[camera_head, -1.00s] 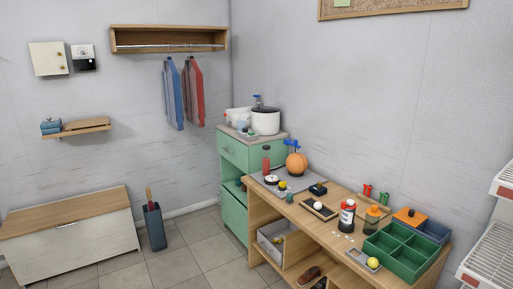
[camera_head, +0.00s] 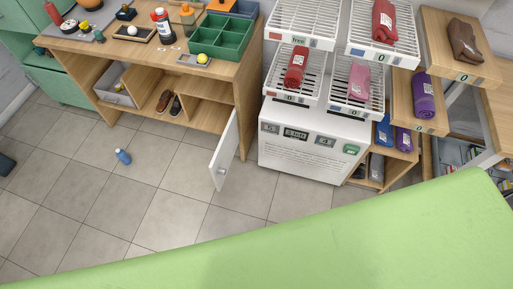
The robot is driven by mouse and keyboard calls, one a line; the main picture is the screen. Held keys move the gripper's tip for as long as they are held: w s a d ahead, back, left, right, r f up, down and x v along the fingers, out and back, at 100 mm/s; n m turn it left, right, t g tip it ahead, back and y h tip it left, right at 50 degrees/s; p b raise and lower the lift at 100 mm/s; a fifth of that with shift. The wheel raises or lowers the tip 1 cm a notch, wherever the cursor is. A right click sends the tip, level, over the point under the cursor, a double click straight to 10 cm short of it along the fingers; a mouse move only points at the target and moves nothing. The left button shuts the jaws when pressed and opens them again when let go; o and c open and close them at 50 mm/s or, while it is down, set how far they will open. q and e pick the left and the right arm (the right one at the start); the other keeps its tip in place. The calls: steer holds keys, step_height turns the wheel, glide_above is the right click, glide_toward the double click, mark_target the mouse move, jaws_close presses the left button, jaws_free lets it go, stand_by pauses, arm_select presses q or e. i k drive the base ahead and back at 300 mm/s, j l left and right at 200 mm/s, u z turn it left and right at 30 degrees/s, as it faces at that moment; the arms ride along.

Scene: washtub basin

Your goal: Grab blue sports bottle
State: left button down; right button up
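Neither of my grippers shows in the view.
A wooden workbench (camera_head: 222,70) with a green divided tray (camera_head: 222,54) stands behind the bottle; its white door (camera_head: 224,152) hangs open. White wire racks (camera_head: 302,20) with rolled items stand at right. A light green surface (camera_head: 370,235) fills the lower right.

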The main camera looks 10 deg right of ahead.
mark_target(123, 156)
steer(key=u, duration=1)
steer(key=i+j+z, duration=0.1)
steer(key=z, duration=0.6)
steer(key=i+j+z, duration=0.25)
steer(key=i+j, duration=0.15)
steer(key=j, duration=0.2)
steer(key=i+j+z, duration=0.2)
steer(key=i+j, duration=0.15)
steer(key=j, duration=0.3)
steer(key=i+j+z, duration=0.1)
steer(key=j, duration=0.25)
steer(key=i+j+z, duration=0.15)
steer(key=j, duration=0.2)
